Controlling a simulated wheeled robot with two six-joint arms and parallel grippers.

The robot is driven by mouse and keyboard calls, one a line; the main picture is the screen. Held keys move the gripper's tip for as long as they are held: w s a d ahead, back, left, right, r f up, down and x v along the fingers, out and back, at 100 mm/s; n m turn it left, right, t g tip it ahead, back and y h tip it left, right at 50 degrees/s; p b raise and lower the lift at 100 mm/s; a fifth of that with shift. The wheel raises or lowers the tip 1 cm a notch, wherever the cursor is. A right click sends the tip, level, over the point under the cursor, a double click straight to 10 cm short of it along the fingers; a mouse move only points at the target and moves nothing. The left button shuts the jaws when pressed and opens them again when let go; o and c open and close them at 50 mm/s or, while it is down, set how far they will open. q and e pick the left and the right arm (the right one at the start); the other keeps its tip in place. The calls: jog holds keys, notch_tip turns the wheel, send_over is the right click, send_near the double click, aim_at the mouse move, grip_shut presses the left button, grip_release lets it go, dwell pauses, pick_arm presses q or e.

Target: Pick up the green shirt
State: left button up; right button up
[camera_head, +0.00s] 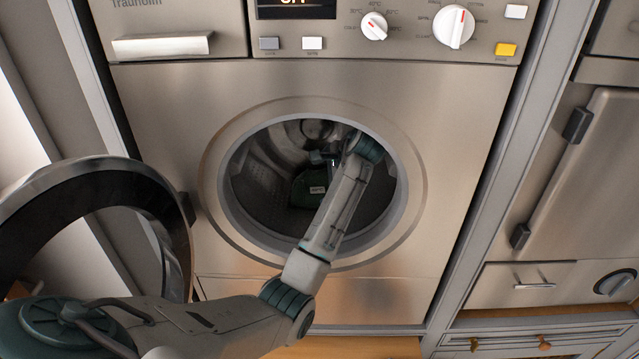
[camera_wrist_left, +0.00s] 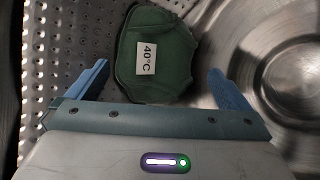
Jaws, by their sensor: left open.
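The green shirt (camera_head: 303,191) is a folded bundle lying inside the washing machine drum, with a white label on it. In the left wrist view the shirt (camera_wrist_left: 155,45) shows a tag reading 40°C. My left gripper (camera_head: 324,158) reaches through the round door opening into the drum. In the left wrist view its blue fingers (camera_wrist_left: 159,75) are spread wide, with the shirt beyond and between them and nothing held. Whether a finger touches the shirt I cannot tell. In the head view my left forearm covers part of the drum's right side. My right gripper is not in view.
The washing machine (camera_head: 470,150) has a round opening whose rim (camera_head: 222,215) surrounds my left arm. Its open door (camera_head: 165,195) swings out to the left. The perforated drum wall (camera_wrist_left: 62,50) is close to the left finger. Cabinets and another appliance (camera_head: 585,180) stand at right.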

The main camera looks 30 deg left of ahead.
aim_at(314, 187)
pick_arm(q)
jog(key=p+x, duration=0.2)
jog(key=x, duration=0.2)
jog(key=shift+w+a+f+p, duration=0.1)
jog(key=shift+w+f+p, duration=0.05)
jog(key=shift+p, duration=0.25)
jog(key=shift+w+a+f, duration=0.1)
jog(key=shift+a+f, duration=0.15)
jog(key=shift+f, duration=0.15)
jog(key=shift+d, duration=0.1)
jog(key=shift+c, duration=0.2)
jog(key=shift+r, duration=0.1)
jog(key=c, duration=0.8)
jog(key=shift+c, duration=0.2)
